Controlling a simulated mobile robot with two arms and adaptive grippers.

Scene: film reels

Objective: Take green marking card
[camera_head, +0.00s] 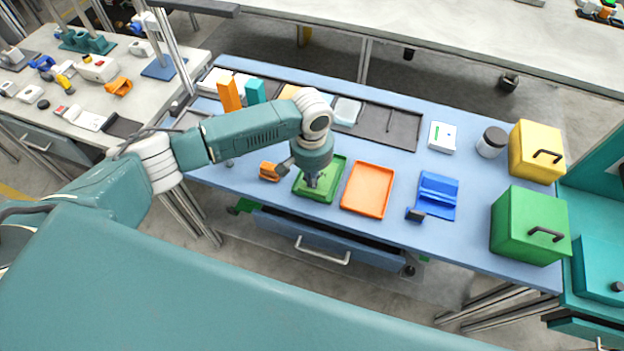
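My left arm reaches in from the left over the blue table (330,226). My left gripper (311,183) points down at the green tray (326,193). Its fingers are small and dark here, so I cannot tell whether they are open or shut, or whether they touch anything. A flat card inside the green tray cannot be made out, and the gripper covers part of the tray. My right gripper is not in view.
An orange tray (368,189) lies right of the green one, then a blue stand (437,194). A green box (529,226), a yellow box (536,151) and a dark-lidded jar (491,142) stand at the right. A small orange object (269,171) lies left of the green tray.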

